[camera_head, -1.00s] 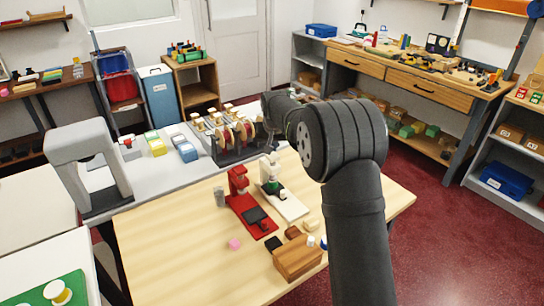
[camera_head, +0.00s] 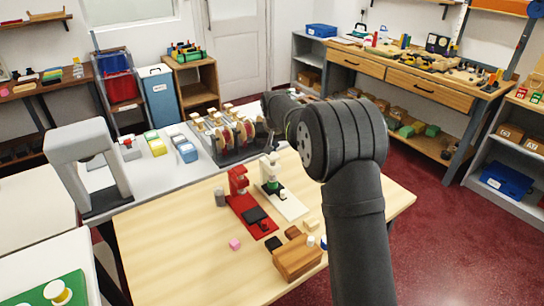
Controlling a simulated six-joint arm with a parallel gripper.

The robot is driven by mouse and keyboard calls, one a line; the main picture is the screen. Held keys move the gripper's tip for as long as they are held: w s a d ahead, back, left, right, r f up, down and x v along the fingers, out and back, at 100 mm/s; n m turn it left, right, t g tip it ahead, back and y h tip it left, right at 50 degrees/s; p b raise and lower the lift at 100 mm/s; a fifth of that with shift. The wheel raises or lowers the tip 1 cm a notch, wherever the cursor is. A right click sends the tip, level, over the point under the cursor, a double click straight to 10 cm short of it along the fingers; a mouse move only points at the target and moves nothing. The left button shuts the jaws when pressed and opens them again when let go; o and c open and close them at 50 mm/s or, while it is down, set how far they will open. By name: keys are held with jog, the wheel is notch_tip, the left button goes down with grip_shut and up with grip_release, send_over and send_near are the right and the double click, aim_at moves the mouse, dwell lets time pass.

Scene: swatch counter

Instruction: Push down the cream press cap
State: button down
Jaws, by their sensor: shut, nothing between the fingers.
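The cream press (camera_head: 290,206) stands on the wooden table, just right of the red press (camera_head: 250,213). Its cream cap (camera_head: 270,158) is at the top of its upright, above a green part. My gripper (camera_head: 269,147) is small and dark in this view, shut and empty, at the far end of my arm. It points down close above the cream cap. I cannot tell whether it touches the cap. My arm's large elbow blocks the view to the right of the press.
A wooden block (camera_head: 297,257) with small pegs and several small pieces lie in front of the presses. A pink cube (camera_head: 234,244) and a grey cylinder (camera_head: 219,197) are to the left. A rack of reels (camera_head: 232,138) stands behind. The table's left front is clear.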

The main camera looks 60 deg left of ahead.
jog(key=shift+f, duration=1.4)
dwell(0.4)
jog(key=shift+r, duration=4.1)
jog(key=shift+f, duration=3.45)
